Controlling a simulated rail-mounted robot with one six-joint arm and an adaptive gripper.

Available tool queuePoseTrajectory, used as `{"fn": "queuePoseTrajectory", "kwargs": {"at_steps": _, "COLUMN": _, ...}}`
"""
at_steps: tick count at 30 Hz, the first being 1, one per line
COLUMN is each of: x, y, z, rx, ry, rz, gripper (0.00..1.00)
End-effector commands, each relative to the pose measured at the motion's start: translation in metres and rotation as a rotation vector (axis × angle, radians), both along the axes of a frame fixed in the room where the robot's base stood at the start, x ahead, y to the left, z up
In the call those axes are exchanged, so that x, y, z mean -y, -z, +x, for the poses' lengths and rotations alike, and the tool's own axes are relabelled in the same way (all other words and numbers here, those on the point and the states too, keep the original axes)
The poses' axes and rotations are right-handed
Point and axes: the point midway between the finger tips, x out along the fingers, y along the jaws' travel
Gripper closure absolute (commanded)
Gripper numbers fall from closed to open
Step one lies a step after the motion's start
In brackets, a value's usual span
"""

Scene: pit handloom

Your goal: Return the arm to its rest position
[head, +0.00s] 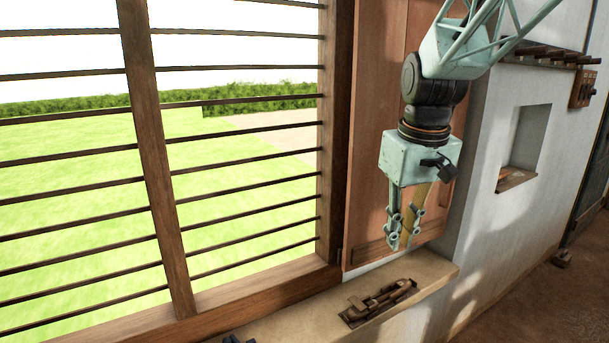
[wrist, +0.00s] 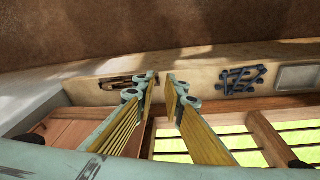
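My gripper (head: 402,241) hangs pointing down in front of the wooden shutter (head: 384,120), above the window ledge (head: 437,277). In the wrist view my gripper (wrist: 163,78) shows two pale green fingers with yellow inner faces. The fingertips are a little apart, with nothing held between them. A wooden tool on a dark base (head: 380,301) lies on the ledge below the gripper, clear of the fingers. It also seems to show in the wrist view (wrist: 124,82), partly hidden by the left finger.
A barred window (head: 155,160) fills the left. Dark pieces (wrist: 240,78) and a grey tray (wrist: 298,77) lie along the ledge. At the right, the white wall has a niche (head: 525,145) and a rack of pegs (head: 550,54). Air around the gripper looks clear.

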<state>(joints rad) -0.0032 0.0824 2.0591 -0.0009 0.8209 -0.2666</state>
Motion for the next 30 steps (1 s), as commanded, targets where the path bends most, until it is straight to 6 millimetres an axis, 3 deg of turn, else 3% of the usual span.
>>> {"fn": "queuePoseTrajectory", "kwargs": {"at_steps": 15, "x": 0.001, "y": -0.038, "z": -0.09, "rx": 0.045, "ry": 0.068, "rz": 0.013, "gripper": 0.9}}
{"fn": "queuePoseTrajectory", "kwargs": {"at_steps": 30, "x": 0.001, "y": -0.055, "z": -0.177, "rx": 0.085, "ry": 0.134, "rz": 0.03, "gripper": 0.9}}
